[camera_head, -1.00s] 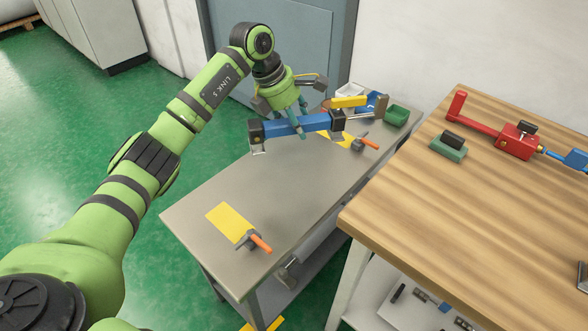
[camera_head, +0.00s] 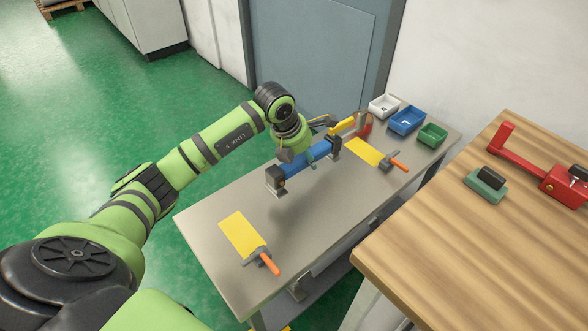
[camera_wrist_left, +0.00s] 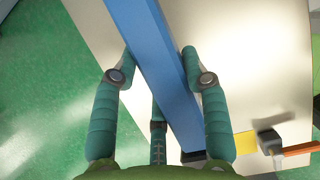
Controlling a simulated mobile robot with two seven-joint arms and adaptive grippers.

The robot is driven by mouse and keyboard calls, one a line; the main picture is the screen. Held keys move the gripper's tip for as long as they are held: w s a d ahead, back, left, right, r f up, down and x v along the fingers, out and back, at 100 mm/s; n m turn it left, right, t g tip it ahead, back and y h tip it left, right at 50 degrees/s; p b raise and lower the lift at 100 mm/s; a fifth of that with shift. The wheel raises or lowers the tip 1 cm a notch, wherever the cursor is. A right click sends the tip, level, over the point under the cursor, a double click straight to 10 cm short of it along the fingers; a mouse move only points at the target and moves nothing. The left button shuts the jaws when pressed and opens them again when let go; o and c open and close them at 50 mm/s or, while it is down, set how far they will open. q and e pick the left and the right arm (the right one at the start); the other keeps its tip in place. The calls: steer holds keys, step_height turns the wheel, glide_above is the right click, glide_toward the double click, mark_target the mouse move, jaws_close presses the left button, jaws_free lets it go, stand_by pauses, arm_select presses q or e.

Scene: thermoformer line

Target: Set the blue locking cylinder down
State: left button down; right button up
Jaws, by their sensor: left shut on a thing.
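The blue locking cylinder (camera_head: 298,162) has a long blue body with dark end blocks and lies slantwise over the grey bench. My left gripper (camera_head: 312,158) is shut around the middle of its body. In the left wrist view the blue body (camera_wrist_left: 152,55) runs between the teal fingers (camera_wrist_left: 158,60), and its ends are cut off or hidden. The cylinder looks roughly level and low over the bench; I cannot tell whether it touches. My right gripper is not in view.
The grey bench (camera_head: 225,205) has two yellow patches (camera_head: 240,235) (camera_head: 363,151) with orange-handled clamps beside them. White (camera_head: 383,106), blue (camera_head: 407,120) and green (camera_head: 432,134) bins stand at the far end. A wooden table (camera_head: 455,240) on the right carries a red device (camera_head: 525,165).

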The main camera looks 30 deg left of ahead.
arm_select(q)
steer(key=shift+s+a+f, duration=0.25)
steer(key=shift+a+f, duration=0.1)
steer(key=shift+a, duration=0.3)
steer(key=shift+s+a+f, duration=0.25)
steer(key=shift+a+f, duration=0.05)
steer(key=shift+a, duration=0.3)
steer(key=shift+f, duration=2.05)
steer(key=c, duration=0.6)
jaws_free()
steer(key=shift+f, duration=0.1)
steer(key=shift+c, duration=0.2)
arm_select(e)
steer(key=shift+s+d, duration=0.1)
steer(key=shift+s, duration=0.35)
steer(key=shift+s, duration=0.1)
arm_select(q)
steer(key=shift+s+r, duration=0.1)
steer(key=shift+r, duration=0.2)
steer(key=v, duration=1.1)
steer(key=shift+s+r+p, duration=0.2)
steer(key=shift+p, duration=0.1)
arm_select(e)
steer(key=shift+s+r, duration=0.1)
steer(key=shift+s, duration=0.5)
